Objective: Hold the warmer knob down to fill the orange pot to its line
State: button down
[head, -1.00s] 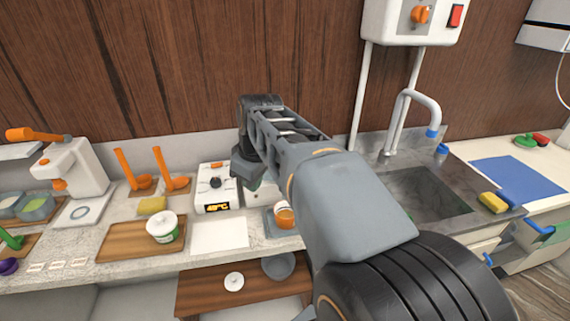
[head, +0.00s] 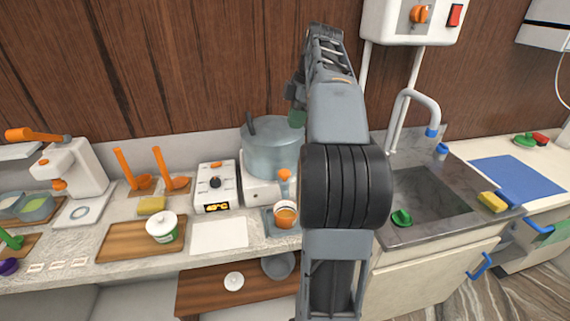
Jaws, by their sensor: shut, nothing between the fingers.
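The warmer (head: 258,192) is a white box on the counter with a large clear dark-handled vessel (head: 268,150) on top. Its orange knob (head: 285,175) stands up at the front right. Below the knob, the orange pot (head: 285,216), a small cup with orange in it, sits on a grey-blue tray. Its fill line is too small to make out. My gripper (head: 297,112) is raised beside the vessel's upper right side, above the knob and apart from it. It is shut and empty, and partly hidden by my arm.

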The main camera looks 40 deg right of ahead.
send_near(286, 172)
jog(key=f, duration=0.1)
jog(key=w+a+f, duration=0.1)
jog(key=f, duration=0.1)
jog(key=a+f, duration=0.1)
jog(key=shift+w+a+f+b, duration=0.15)
jog(key=shift+f+b, duration=0.2)
jog(key=shift+f, duration=0.05)
jog(key=shift+x, duration=0.95)
jog(key=shift+d, duration=0.3)
jog(key=shift+f+b, duration=0.95)
jog(key=shift+f, duration=0.55)
dwell(0.5)
notch_tip(286, 172, up, 5)
jog(key=p, duration=0.3)
jog(key=shift+a+p, duration=0.2)
jog(key=shift+p, duration=0.2)
jog(key=v, duration=0.9)
jog(key=shift+s+d+r+b, duration=0.25)
jog(key=shift+s+b, duration=0.05)
